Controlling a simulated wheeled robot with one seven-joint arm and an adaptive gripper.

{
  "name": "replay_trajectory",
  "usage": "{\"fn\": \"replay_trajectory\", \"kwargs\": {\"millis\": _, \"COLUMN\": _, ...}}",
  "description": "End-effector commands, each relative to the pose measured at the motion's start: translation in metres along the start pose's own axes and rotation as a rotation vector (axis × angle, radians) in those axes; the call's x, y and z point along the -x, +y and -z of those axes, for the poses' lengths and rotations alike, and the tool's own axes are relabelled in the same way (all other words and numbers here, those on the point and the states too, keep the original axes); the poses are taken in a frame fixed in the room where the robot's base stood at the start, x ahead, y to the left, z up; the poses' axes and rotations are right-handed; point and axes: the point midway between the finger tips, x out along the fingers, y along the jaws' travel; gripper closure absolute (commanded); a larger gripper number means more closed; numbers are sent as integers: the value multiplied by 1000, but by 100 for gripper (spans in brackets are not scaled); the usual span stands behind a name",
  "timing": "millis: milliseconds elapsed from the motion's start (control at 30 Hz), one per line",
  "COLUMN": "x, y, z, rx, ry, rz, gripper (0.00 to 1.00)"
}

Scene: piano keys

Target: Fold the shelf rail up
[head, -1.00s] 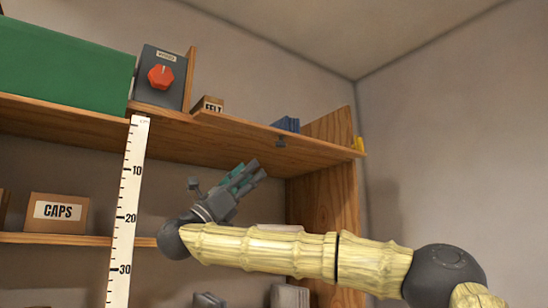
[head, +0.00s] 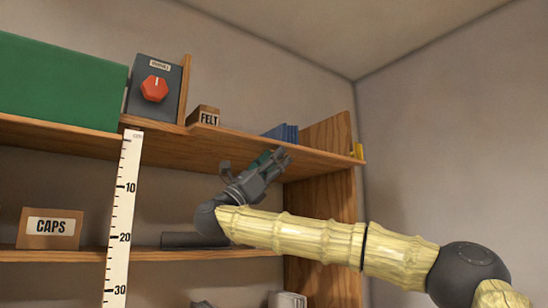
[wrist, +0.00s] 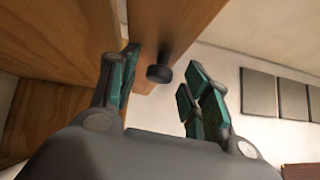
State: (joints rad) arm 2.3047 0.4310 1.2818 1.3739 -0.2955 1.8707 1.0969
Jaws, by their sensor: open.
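The wooden rail (head: 325,157) runs along the front of the upper shelf's right section. In the wrist view the wooden board (wrist: 180,22) carries a small dark round knob (wrist: 159,73). My gripper (head: 277,157) is just under the rail and hides the knob in the head view. In the wrist view my gripper (wrist: 160,85) is open, with the knob between and a little beyond its teal-padded fingers. The left finger is close to the wood; I cannot tell whether it touches. The right finger is clear of the knob.
A box with a red dial (head: 154,88), a FELT box (head: 204,116), blue books (head: 282,132) and a green box (head: 60,82) stand on the upper shelf. A CAPS box (head: 51,228) sits on the lower shelf. A white ruler (head: 123,215) hangs in front.

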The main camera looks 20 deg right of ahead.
Motion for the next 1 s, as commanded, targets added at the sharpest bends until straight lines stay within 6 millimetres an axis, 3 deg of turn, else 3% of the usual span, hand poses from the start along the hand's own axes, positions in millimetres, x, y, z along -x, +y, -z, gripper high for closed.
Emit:
{"fn": "replay_trajectory", "kwargs": {"millis": 267, "x": -1, "y": 0, "z": 0, "rx": 0, "ry": 0, "rz": 0, "gripper": 53}}
{"fn": "replay_trajectory", "kwargs": {"millis": 500, "x": -1, "y": 0, "z": 0, "rx": 0, "ry": 0, "rz": 0, "gripper": 96}}
{"fn": "replay_trajectory", "kwargs": {"millis": 533, "x": 0, "y": 0, "z": 0, "rx": 0, "ry": 0, "rz": 0, "gripper": 99}}
{"fn": "replay_trajectory", "kwargs": {"millis": 1000, "x": -1, "y": -6, "z": 0, "rx": 73, "ry": -1, "rz": -73, "gripper": 99}}
